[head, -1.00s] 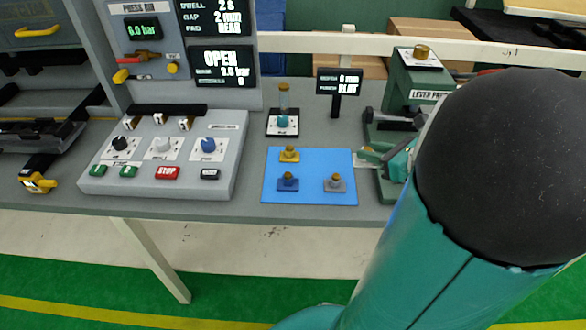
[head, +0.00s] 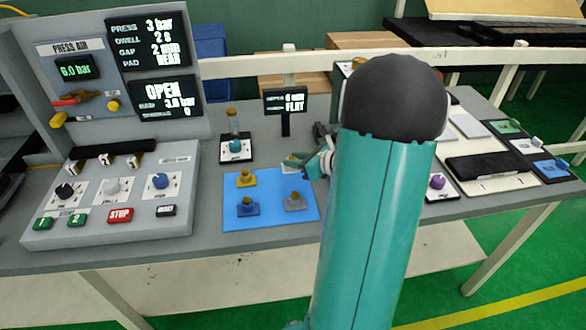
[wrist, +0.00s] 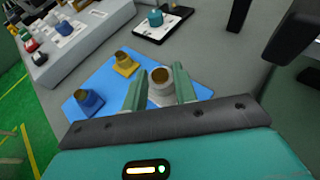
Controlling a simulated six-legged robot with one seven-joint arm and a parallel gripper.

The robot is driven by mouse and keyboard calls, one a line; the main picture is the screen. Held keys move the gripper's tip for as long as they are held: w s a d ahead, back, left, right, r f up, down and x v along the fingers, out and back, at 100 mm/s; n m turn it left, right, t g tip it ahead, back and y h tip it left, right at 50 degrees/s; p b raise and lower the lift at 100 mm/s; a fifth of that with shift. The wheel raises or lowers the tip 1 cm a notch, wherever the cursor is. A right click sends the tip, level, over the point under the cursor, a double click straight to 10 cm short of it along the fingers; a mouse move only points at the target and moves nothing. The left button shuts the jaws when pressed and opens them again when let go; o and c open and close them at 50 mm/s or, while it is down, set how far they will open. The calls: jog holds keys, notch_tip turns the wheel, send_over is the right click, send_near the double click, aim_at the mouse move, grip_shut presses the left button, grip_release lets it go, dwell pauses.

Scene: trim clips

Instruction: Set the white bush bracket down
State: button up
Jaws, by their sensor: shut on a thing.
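The white bush bracket (wrist: 161,88), with a brown bush in its top, stands between the two green fingers of my gripper (wrist: 160,92), which is shut on it. In the head view my gripper (head: 308,163) is at the back right corner of the blue mat (head: 270,221), partly hidden by my arm. Its exact height above the surface cannot be told. On the mat are a yellow bracket (head: 246,179), a blue bracket (head: 248,207) and a grey bracket (head: 294,202). The wrist view shows the yellow (wrist: 125,65) and blue (wrist: 88,101) ones; the grey one is hidden there.
A small display (head: 285,101) stands at the back. The control box (head: 115,205) is on the left. The mat's back right area looks free.

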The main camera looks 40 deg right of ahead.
aim_at(293, 178)
jog(key=shift+w+f, duration=0.6)
jog(key=shift+f, duration=0.05)
jog(key=shift+w+d+f, duration=0.1)
jog(key=shift+w+f, duration=0.1)
jog(key=shift+f, duration=1.5)
jog(key=shift+f, duration=0.2)
jog(key=o, duration=1)
jog(key=shift+r, duration=0.1)
